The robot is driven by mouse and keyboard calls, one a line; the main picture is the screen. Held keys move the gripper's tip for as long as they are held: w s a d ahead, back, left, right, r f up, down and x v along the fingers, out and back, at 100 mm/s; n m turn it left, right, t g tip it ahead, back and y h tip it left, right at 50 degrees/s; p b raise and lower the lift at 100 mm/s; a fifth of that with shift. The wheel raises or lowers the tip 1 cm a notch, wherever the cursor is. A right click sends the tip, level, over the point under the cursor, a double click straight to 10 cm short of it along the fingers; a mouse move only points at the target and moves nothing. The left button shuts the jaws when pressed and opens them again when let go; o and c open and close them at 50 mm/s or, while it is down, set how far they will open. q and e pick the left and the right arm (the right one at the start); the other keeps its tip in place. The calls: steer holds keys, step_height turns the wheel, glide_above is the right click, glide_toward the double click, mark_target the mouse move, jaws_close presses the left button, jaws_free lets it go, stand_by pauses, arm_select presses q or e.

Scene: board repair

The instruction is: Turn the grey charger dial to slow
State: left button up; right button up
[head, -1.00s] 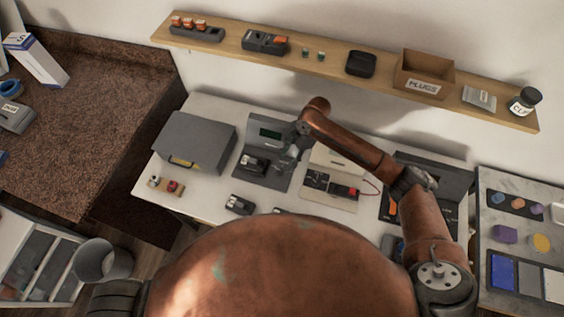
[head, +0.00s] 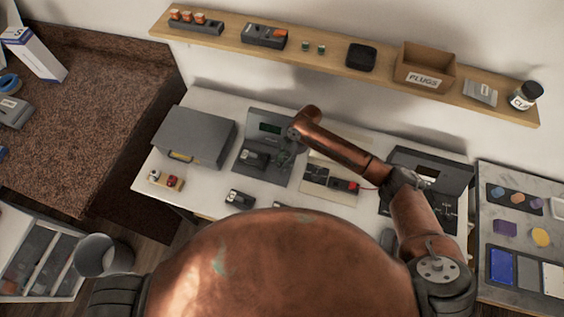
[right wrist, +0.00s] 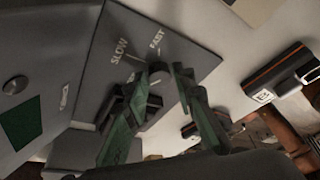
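The grey charger (head: 281,120) stands at the back middle of the white table, with a green screen on its upright panel. A dark battery (head: 252,158) sits on its base. In the right wrist view the charger plate (right wrist: 190,58) carries the words SLOW, at left, and FAST, at right. The round grey dial (right wrist: 158,71) is below them. My right gripper (right wrist: 161,73) points down at the plate, its green-sided fingers apart, one on each side of the dial. Whether they touch it, and where the dial points, I cannot tell. My left gripper is out of view.
A grey case (head: 197,138) stands left of the charger. A beige-backed unit with a red part (head: 353,186) is to the right, then a dark open case (head: 435,170). A loose battery (head: 240,198) lies in front. A shelf (head: 330,62) runs above.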

steer(key=shift+c, duration=0.7)
jaws_close()
steer(key=shift+r+m+p, duration=0.15)
steer(key=shift+m+p, duration=0.35)
steer(key=shift+p, duration=0.3)
steer(key=m+t+p, duration=0.1)
steer(key=m+p, duration=0.1)
steer(key=p, duration=0.1)
steer(key=m+t+p, duration=0.1)
steer(key=m+p, duration=0.2)
steer(key=p, duration=0.1)
steer(key=m+t+p, duration=0.1)
steer(key=m+p, duration=0.2)
steer(key=shift+s+p, duration=0.3)
steer(key=shift+s, duration=0.05)
steer(key=shift+m+t+p, duration=0.7)
steer(key=shift+m+p, duration=0.65)
steer(key=shift+m, duration=0.15)
steer(key=o, duration=0.6)
jaws_free()
